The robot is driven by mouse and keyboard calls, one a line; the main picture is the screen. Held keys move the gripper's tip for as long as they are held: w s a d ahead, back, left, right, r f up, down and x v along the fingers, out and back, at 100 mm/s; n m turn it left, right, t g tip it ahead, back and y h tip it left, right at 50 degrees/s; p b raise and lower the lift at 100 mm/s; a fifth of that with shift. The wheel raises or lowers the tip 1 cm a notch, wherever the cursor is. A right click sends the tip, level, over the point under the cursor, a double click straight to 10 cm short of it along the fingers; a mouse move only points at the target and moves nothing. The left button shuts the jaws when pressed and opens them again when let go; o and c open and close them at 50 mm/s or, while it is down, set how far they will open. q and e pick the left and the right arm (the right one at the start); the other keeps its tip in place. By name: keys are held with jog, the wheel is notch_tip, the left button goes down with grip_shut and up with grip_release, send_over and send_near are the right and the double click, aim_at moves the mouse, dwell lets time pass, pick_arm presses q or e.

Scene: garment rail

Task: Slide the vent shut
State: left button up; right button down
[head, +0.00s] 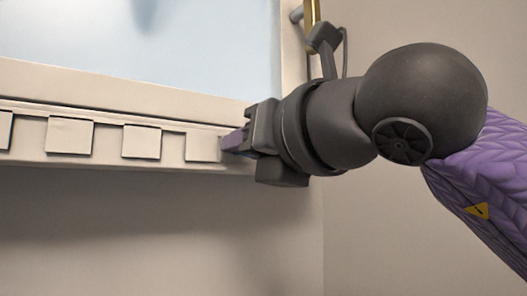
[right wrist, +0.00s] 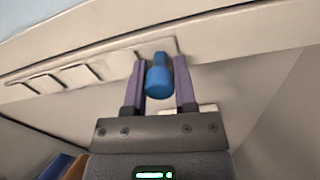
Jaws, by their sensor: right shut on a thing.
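The vent (head: 109,140) is a long pale strip below the window, with several square light panels and darker gaps between them in the head view. It also shows in the right wrist view (right wrist: 62,75), running along the upper left. A blue knob (right wrist: 159,80) stands out from the vent's right end, between the purple fingers of my right gripper (right wrist: 161,80). My right gripper is shut on the knob, and in the head view (head: 232,143) its fingertips are at the vent's right end, hiding the knob. My left gripper is not in view.
The window pane (head: 190,45) is above the vent, in a pale frame. Plain wall (head: 150,235) lies below it. A gold-coloured rod (head: 312,12) stands at the top, close above my right arm. Blue and brown things show at the lower left of the right wrist view.

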jog(key=c, duration=0.7)
grip_release()
jog(key=shift+s+a, duration=0.1)
jog(key=o, duration=0.3)
jog(key=shift+s+a, duration=0.15)
jog(key=shift+a, duration=0.05)
jog(key=shift+d, duration=0.15)
jog(key=shift+d, duration=0.15)
jog(key=b+v, duration=0.4)
jog(key=v, duration=0.5)
jog(key=shift+s+b, duration=0.25)
jog(key=shift+b, duration=0.05)
jog(key=shift+d, duration=0.1)
